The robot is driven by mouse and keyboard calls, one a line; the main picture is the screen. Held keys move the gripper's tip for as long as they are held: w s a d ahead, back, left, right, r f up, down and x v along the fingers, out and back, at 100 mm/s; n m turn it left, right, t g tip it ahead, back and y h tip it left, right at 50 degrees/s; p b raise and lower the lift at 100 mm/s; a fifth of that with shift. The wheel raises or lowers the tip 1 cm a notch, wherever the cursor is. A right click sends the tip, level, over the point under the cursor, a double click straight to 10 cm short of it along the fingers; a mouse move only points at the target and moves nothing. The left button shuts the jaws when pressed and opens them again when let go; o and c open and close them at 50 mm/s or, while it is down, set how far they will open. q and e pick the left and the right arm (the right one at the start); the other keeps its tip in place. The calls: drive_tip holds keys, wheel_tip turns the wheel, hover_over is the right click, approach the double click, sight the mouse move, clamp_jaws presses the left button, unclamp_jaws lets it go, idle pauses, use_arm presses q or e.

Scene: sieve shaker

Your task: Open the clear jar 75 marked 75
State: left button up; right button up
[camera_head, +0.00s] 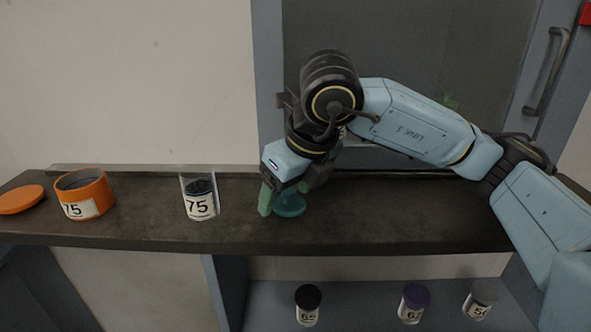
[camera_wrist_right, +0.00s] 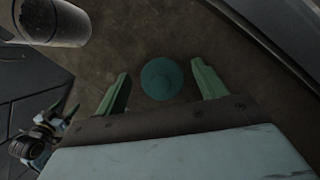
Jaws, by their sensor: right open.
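The clear jar 75 (camera_head: 200,205) stands upright on the counter, left of my right gripper. It has a white label reading 75 and dark contents, and no lid shows on it. A teal round lid (camera_head: 289,205) lies on the counter under my right gripper (camera_head: 284,197). In the right wrist view the lid (camera_wrist_right: 161,78) sits between the two green fingers of the open gripper (camera_wrist_right: 161,73), with gaps on both sides. A pale cylinder (camera_wrist_right: 58,20) at the upper left there may be the jar; I cannot tell.
An open orange jar (camera_head: 84,194) marked 75 and its orange lid (camera_head: 21,199) are at the counter's left. Jars with black (camera_head: 308,303), purple (camera_head: 413,303) and grey (camera_head: 480,298) lids stand on the lower shelf. The counter (camera_head: 400,220) right of the gripper is clear.

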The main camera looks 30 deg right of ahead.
use_arm(q)
wheel_tip(320, 180, down, 9)
drive_tip(key=a+g+p, duration=0.1)
drive_tip(key=a+p, duration=0.2)
drive_tip(key=shift+y, duration=0.4)
use_arm(e)
drive_tip(key=v, duration=1.2)
drive_tip(key=shift+s, duration=0.1)
